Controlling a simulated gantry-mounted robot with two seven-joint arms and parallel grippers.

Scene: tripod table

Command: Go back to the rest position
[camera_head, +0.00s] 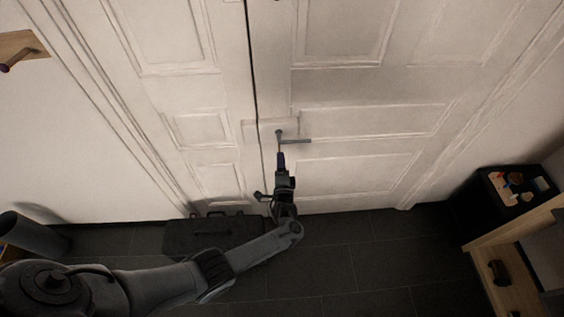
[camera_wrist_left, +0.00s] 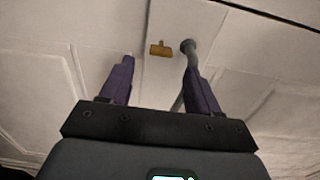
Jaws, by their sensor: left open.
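My left arm comes in from the lower left of the head view. My left gripper (camera_head: 281,158) is just below the grey door handle (camera_head: 295,141) on the white panelled double door (camera_head: 370,121). In the left wrist view the two purple fingers of my left gripper (camera_wrist_left: 155,75) are spread apart with nothing between them. The handle's round base (camera_wrist_left: 188,46) shows at the tip of the right finger, and its bar runs partly behind that finger. I cannot tell whether they touch. A small brass plate (camera_wrist_left: 161,49) shows beyond the gap. My right gripper is not seen.
A dark case (camera_head: 210,236) lies on the dark tiled floor (camera_head: 345,265) at the door's foot, near my arm. A black box with small objects (camera_head: 507,205) and wooden furniture (camera_head: 510,262) stand at the right. A grey cylinder (camera_head: 30,236) stands left. A wooden wall rack (camera_head: 22,46) hangs upper left.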

